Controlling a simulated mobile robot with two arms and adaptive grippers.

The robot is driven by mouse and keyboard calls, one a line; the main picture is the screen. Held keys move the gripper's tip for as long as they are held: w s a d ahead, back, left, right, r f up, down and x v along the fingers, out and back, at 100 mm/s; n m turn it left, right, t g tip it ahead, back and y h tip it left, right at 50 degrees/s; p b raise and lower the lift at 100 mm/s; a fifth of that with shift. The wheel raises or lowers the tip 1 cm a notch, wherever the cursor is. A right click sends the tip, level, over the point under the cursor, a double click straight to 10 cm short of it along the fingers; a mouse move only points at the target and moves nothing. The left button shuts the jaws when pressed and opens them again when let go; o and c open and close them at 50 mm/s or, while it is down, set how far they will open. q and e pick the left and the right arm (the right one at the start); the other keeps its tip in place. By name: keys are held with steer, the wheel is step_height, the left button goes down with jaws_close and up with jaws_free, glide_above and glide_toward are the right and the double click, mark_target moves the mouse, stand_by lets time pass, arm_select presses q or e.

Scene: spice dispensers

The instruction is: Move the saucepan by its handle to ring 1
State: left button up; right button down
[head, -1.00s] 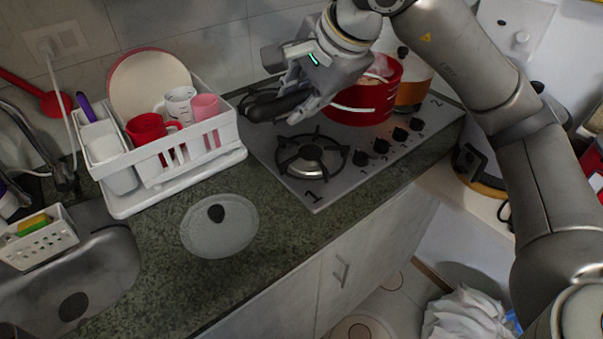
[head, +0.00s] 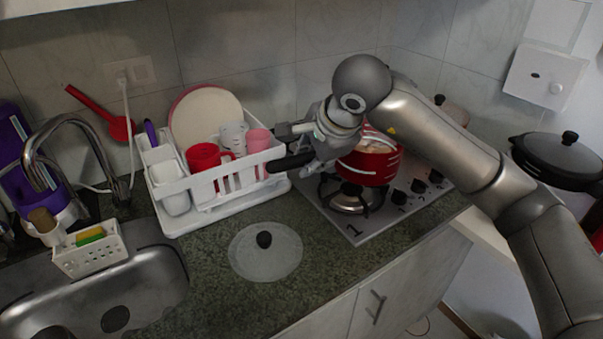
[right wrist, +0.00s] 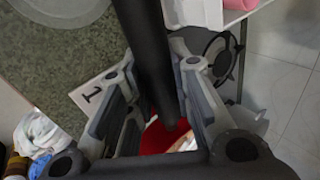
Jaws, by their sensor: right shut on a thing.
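The red saucepan (head: 368,165) with white bands is at the back right of ring 1 (head: 349,200), overlapping its rear edge in the head view. I cannot tell if it is lifted or resting. Its long black handle (head: 289,163) points left. My right gripper (head: 316,163) is shut on the handle. In the right wrist view the handle (right wrist: 150,50) runs between the two fingers (right wrist: 155,105), with part of the red pan (right wrist: 153,140) below. The printed 1 (head: 354,230) marks ring 1's corner of the hob. My left gripper is out of view.
A white dish rack (head: 215,190) with cups and plates stands left of the hob, close to the handle's end. A glass lid (head: 265,262) lies on the counter (head: 215,290) in front. A black pan (head: 560,160) is at far right.

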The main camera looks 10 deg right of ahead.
steer(key=s+p+x, duration=0.1)
steer(key=x, duration=0.5)
steer(key=shift+w+a+f+p, duration=0.2)
steer(key=shift+a+f+p, duration=0.15)
steer(key=shift+f, duration=0.25)
steer(key=shift+f, duration=0.15)
steer(key=c, duration=1.3)
jaws_free()
steer(key=shift+s, duration=0.1)
